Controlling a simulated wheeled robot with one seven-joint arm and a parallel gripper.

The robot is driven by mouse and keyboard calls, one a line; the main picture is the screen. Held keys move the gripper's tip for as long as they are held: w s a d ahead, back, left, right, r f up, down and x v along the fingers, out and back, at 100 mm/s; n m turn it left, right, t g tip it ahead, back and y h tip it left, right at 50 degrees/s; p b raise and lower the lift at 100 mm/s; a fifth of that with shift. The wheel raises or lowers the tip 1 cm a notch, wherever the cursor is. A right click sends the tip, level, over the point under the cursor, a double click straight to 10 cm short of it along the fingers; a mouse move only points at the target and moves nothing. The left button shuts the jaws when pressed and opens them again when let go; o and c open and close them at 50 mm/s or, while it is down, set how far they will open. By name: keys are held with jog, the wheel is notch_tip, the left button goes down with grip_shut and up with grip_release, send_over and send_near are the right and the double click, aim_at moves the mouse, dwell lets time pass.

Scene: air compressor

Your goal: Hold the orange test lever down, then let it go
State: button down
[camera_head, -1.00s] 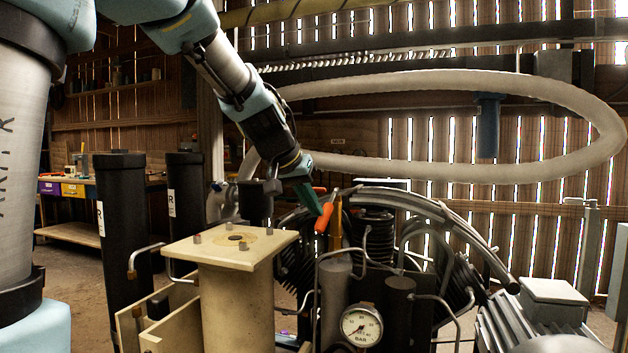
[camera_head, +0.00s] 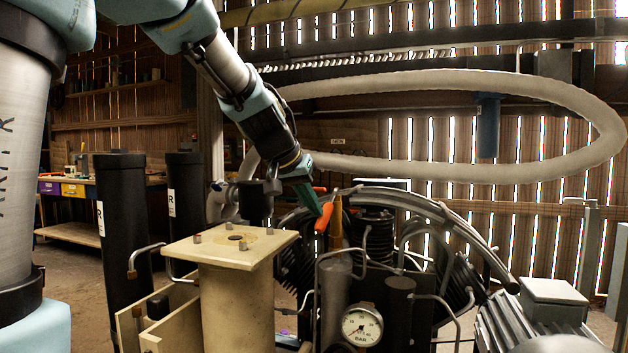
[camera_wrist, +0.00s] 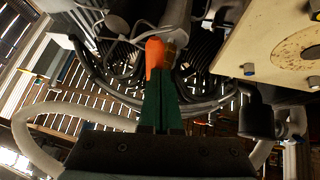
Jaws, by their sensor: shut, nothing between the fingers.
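The orange test lever (camera_head: 323,218) sits beside a brass-coloured upright fitting (camera_head: 336,225) on top of the compressor. My gripper (camera_head: 318,211) comes down from the upper left, its green fingers closed together with nothing between them. The fingertips are at the lever's upper left side and look to touch it or lie very close; I cannot tell which. In the wrist view the orange lever (camera_wrist: 155,57) shows right beyond the tips of the green fingers (camera_wrist: 162,88), which hide part of it.
A pressure gauge (camera_head: 362,325) is below the lever. A cream pedestal with a flat top (camera_head: 205,249) stands to the left. A large curved wheel guard (camera_head: 440,208) and cylinders crowd the right. A pale hose (camera_head: 480,80) loops behind.

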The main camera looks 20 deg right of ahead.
jog(key=shift+r, duration=0.15)
jog(key=shift+r+p, duration=0.55)
jog(key=shift+r, duration=0.1)
